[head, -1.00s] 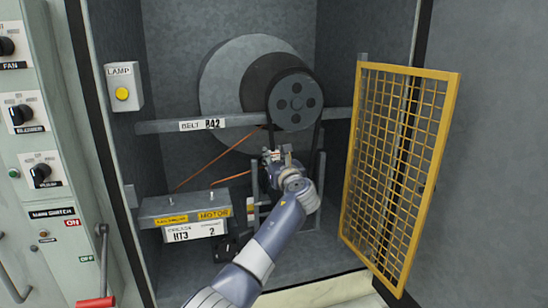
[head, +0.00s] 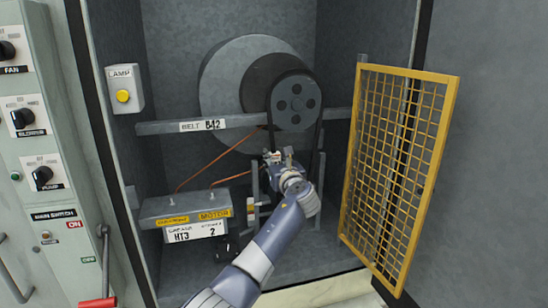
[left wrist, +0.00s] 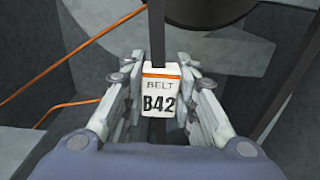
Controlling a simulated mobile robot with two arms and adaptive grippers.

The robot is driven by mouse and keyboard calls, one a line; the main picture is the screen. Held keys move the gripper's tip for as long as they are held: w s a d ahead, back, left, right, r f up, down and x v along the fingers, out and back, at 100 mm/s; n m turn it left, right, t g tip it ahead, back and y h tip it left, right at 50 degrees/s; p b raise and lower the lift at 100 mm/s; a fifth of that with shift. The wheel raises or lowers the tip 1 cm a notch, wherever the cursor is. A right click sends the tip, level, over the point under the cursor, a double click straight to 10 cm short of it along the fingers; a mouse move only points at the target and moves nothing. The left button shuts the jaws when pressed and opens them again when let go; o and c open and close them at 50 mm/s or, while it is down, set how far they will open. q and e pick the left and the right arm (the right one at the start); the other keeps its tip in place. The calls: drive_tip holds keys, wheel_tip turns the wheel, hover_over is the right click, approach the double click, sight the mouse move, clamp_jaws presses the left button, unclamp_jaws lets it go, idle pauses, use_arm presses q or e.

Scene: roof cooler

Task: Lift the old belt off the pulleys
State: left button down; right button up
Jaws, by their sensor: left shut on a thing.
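The large upper pulley (head: 296,103), a dark disc with round holes, is at the back of the open cabinet. The old belt (left wrist: 157,35) is a thin dark band that runs down from it. A white tag (left wrist: 160,92) reading "BELT B42" is on the belt. My left gripper (head: 277,156) is below the upper pulley, shut on the belt's left run at the tag. In the left wrist view the fingers (left wrist: 160,66) stand on both sides of the tag. The lower pulley is hidden behind my arm. My right gripper is not in view.
A yellow mesh guard (head: 398,165) stands open at the right. A grey bar (head: 165,126) labelled "BELT B42" crosses the cabinet. A motor box (head: 187,205) sits low at left, with orange cables (head: 222,158) above it. A switch panel (head: 40,130) is further left.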

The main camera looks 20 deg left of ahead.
use_arm(q)
drive_tip(key=shift+r+p+v, duration=0.2)
drive_tip(key=shift+p+v, duration=1.3)
drive_tip(key=shift+s+d+p, duration=0.25)
drive_tip(key=shift+s+p, duration=0.05)
drive_tip(key=shift+s, duration=0.1)
drive_tip(key=shift+f, duration=0.1)
drive_tip(key=shift+s+d, duration=0.1)
drive_tip(key=shift+s, duration=0.05)
drive_tip(key=shift+s+d+p, duration=0.2)
drive_tip(key=shift+s+p, duration=0.05)
drive_tip(key=shift+p, duration=0.3)
drive_tip(key=r+p+v, duration=0.1)
drive_tip(key=p+v, duration=0.3)
drive_tip(key=v, duration=0.7)
idle(1.2)
drive_tip(key=shift+s+d, duration=0.15)
drive_tip(key=shift+s, duration=0.1)
